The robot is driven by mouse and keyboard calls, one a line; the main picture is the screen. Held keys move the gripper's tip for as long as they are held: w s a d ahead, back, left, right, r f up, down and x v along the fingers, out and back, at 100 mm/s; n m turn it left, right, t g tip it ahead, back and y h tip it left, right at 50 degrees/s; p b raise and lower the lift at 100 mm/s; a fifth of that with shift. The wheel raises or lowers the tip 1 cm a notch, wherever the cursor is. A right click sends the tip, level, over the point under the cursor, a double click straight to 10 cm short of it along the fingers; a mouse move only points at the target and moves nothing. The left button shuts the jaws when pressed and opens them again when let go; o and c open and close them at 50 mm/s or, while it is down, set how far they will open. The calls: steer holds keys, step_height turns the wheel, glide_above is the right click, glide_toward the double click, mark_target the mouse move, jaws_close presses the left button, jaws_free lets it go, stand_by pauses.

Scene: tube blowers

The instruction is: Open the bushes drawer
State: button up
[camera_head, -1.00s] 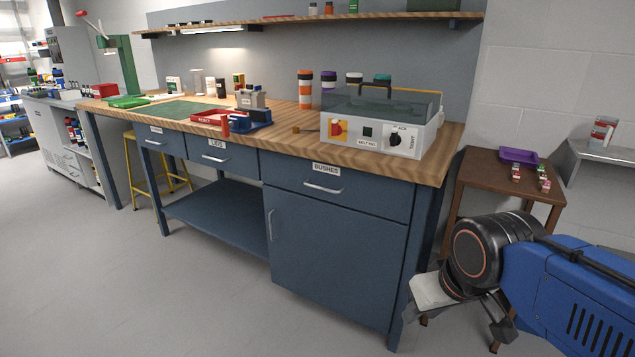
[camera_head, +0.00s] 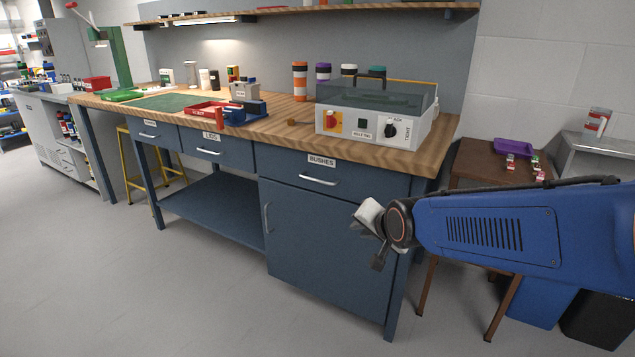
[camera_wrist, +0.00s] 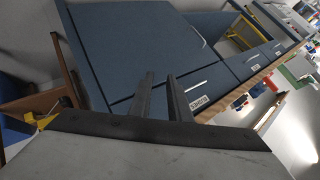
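The bushes drawer (camera_head: 375,184) is the wide blue drawer at the right of the workbench, and it is shut. Its white label (camera_head: 322,160) reads BUSHES, and its silver bar handle (camera_head: 318,181) is below the label. In the wrist view the BUSHES label (camera_wrist: 199,102) lies just right of my fingers. My gripper (camera_wrist: 161,75) shows two dark fingers apart with nothing between them, pointing at the cabinet front. In the head view my wrist is in front of the right side of the cabinet, right of and below the handle; the fingertips are hard to make out there.
Below the drawer is a cupboard door (camera_head: 318,258) with a vertical handle. The legs drawer (camera_head: 217,147) is to the left. A grey tester box (camera_head: 372,115) stands on the wooden benchtop. A brown side table (camera_head: 470,165) stands at the right. The floor in front is clear.

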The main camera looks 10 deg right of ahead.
steer(key=w+a+m+t, duration=0.1)
steer(key=w+m+t, duration=0.25)
steer(key=w, duration=0.35)
steer(key=w+a+m+t, duration=0.2)
steer(key=w+m, duration=0.3)
steer(key=w, duration=0.3)
steer(key=m, duration=0.2)
glide_toward(318, 181)
steer(key=shift+n+t, duration=0.25)
steer(key=w, duration=0.3)
steer(key=w+f, duration=0.1)
steer(key=w, duration=0.3)
steer(key=w+f, duration=0.1)
steer(key=w, duration=0.2)
steer(key=shift+w+a, duration=0.25)
steer(key=shift+c, duration=0.3)
jaws_close()
